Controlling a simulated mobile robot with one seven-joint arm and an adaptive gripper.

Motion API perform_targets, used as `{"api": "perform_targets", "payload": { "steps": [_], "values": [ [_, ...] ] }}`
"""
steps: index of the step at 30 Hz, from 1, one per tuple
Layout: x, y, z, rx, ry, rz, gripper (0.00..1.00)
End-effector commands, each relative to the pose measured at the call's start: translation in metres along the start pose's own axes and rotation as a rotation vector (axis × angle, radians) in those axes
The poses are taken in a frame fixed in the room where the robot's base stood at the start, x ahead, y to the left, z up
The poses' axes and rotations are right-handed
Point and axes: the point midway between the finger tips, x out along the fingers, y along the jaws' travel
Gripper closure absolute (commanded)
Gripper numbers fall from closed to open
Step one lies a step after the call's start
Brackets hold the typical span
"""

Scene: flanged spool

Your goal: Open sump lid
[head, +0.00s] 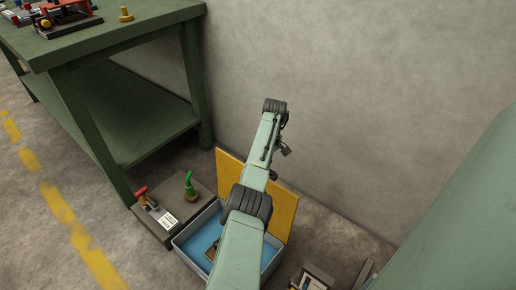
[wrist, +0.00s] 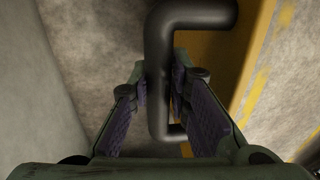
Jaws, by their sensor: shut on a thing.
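The sump lid (head: 284,213) is a yellow panel that stands steeply raised at the back of the open sump (head: 183,252), a grey-rimmed box with a blue inside. My arm crosses in front of and hides the middle of the lid. In the wrist view, my gripper (wrist: 160,88) is shut on a dark bent handle (wrist: 195,14), which passes between its two purple-padded fingers. The yellow lid (wrist: 212,62) shows just behind and to the right of the handle. In the head view my gripper is mostly hidden by the arm.
A low grey platform (head: 163,235) with a red-handled device (head: 145,199) and a green-topped fitting (head: 190,186) stands left of the sump. A green workbench (head: 125,30) is at upper left. The wall (head: 370,110) rises behind the lid. A small box (head: 313,277) lies right.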

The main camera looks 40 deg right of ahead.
Motion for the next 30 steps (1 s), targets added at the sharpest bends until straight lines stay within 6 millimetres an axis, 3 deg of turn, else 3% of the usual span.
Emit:
{"api": "perform_targets", "payload": {
  "steps": [1, 9, 27, 28, 30],
  "values": [
    [0.012, 0.007, 0.006, 0.005, -0.01, -0.006, 1.0],
    [0.01, 0.022, 0.006, 0.003, -0.011, -0.007, 1.0],
    [0.006, 0.027, 0.005, 0.004, -0.01, -0.004, 1.0],
    [0.006, 0.027, 0.005, 0.004, -0.01, -0.004, 0.82],
    [0.006, 0.027, 0.005, 0.004, -0.009, -0.003, 0.78]
  ]
}}
